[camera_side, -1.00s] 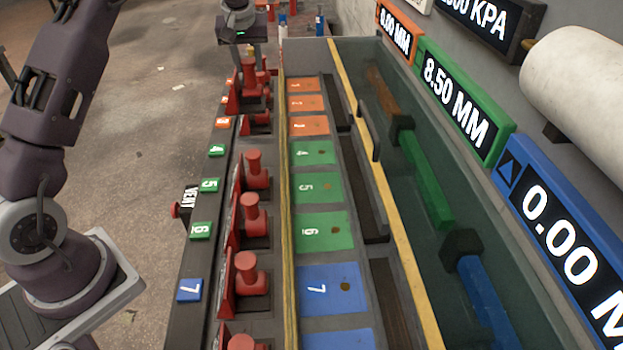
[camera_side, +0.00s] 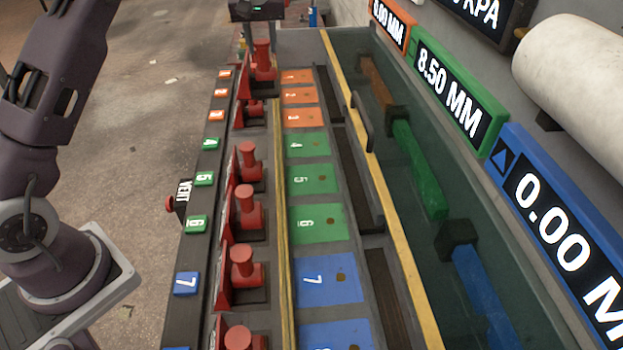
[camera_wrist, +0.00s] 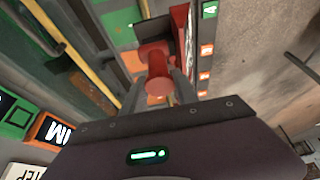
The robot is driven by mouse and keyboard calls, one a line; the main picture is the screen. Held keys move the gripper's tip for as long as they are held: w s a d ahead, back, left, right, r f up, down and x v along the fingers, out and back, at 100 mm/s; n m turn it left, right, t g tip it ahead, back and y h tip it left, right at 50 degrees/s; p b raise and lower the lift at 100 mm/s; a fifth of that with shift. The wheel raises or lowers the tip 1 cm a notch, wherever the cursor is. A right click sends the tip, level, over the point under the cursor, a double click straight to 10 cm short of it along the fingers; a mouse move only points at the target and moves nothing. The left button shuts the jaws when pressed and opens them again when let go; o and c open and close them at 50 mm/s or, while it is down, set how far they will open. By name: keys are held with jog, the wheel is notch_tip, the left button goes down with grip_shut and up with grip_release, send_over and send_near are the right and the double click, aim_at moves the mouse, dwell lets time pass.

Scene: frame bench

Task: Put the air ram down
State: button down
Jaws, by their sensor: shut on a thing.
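In the wrist view my gripper (camera_wrist: 157,92) has its two fingers on either side of a red round-topped post (camera_wrist: 158,68), which I take to be the air ram. Its far end meets a red and dark base. In the side view the dark housing of my gripper shows at the top edge, and a red post (camera_side: 263,58) stands just below it, beside the orange plates.
Several more red posts (camera_side: 246,205) line the bench below it. Numbered orange, green and blue plates (camera_side: 320,223) lie to their right, past a yellow rail. A yellow-edged trough (camera_side: 400,240) and size signs (camera_side: 447,90) are on the right.

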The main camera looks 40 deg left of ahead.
jog(key=shift+d, duration=8.45)
notch_tip(320, 180, down, 21)
jog(key=shift+w, duration=0.25)
